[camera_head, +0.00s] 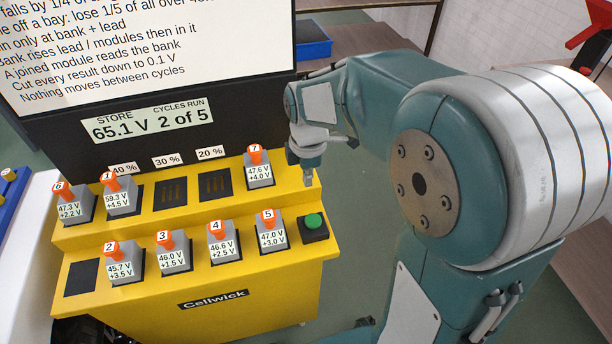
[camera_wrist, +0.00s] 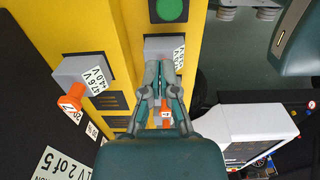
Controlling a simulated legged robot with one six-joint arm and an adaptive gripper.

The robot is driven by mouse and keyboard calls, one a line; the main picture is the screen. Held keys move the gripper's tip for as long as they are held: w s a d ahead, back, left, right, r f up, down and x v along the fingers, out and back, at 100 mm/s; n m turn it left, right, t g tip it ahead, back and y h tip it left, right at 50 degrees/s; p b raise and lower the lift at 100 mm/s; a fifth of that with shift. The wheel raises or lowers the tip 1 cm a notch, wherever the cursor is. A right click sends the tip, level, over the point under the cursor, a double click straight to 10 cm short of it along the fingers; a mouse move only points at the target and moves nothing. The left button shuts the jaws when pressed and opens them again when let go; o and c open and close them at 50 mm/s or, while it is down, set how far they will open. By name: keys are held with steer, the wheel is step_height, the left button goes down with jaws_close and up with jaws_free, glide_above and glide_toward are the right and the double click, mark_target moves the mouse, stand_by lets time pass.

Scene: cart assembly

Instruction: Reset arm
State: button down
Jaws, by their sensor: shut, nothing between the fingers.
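My gripper (camera_head: 309,170) hangs at the right end of the yellow cart (camera_head: 255,275), just right of module 7 (camera_head: 259,174), with its fingers pointing down. In the wrist view its fingers (camera_wrist: 163,68) are closed together and hold nothing. Module 5 (camera_head: 271,237) stands in the front row beside the green button (camera_head: 314,222). Module 7 (camera_wrist: 82,74) is left of the fingers there.
Modules 6 (camera_head: 73,208) and 1 (camera_head: 122,197) stand in the back row; modules 2, 3 and 4 (camera_head: 222,247) in front. Two back bays and the front-left bay (camera_head: 82,277) are empty. The display (camera_head: 148,124) reads 65.1 V, 2 of 5. A board rises behind.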

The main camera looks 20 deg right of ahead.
steer(key=s+d+r+m+t, duration=0.1)
steer(key=s+r+m+t, duration=0.1)
steer(key=s+r+m, duration=0.3)
steer(key=s+d+r+m+t, duration=0.1)
steer(key=s+r+m+t, duration=0.2)
steer(key=s+m, duration=0.8)
steer(key=shift+s+r+m, duration=0.35)
steer(key=shift+r+m, duration=0.65)
steer(key=shift+r, duration=0.15)
stand_by(0.4)
